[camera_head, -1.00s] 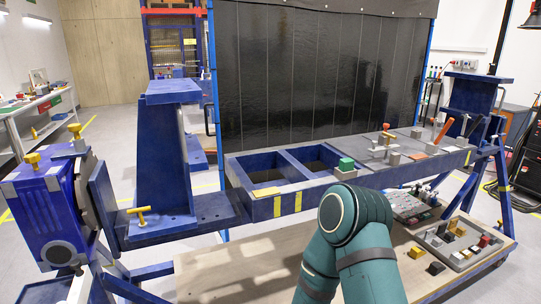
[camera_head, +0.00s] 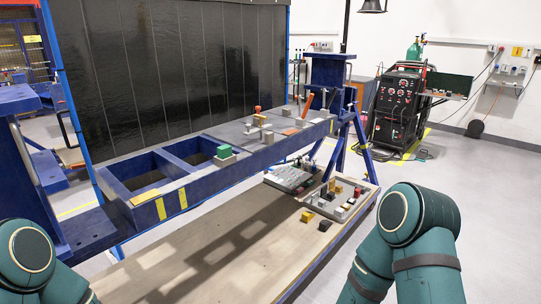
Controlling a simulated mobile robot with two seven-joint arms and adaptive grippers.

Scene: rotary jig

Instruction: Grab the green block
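The green block (camera_head: 224,151) sits on top of a pale grey block (camera_head: 225,160) on the blue jig beam (camera_head: 192,184), just right of its open square pockets. Teal links of my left arm show at the lower left, and teal links of my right arm show at the lower right. Neither gripper is in the picture. Nothing of mine touches the green block.
Other small blocks and an orange-handled clamp (camera_head: 257,117) stand farther right on the beam.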

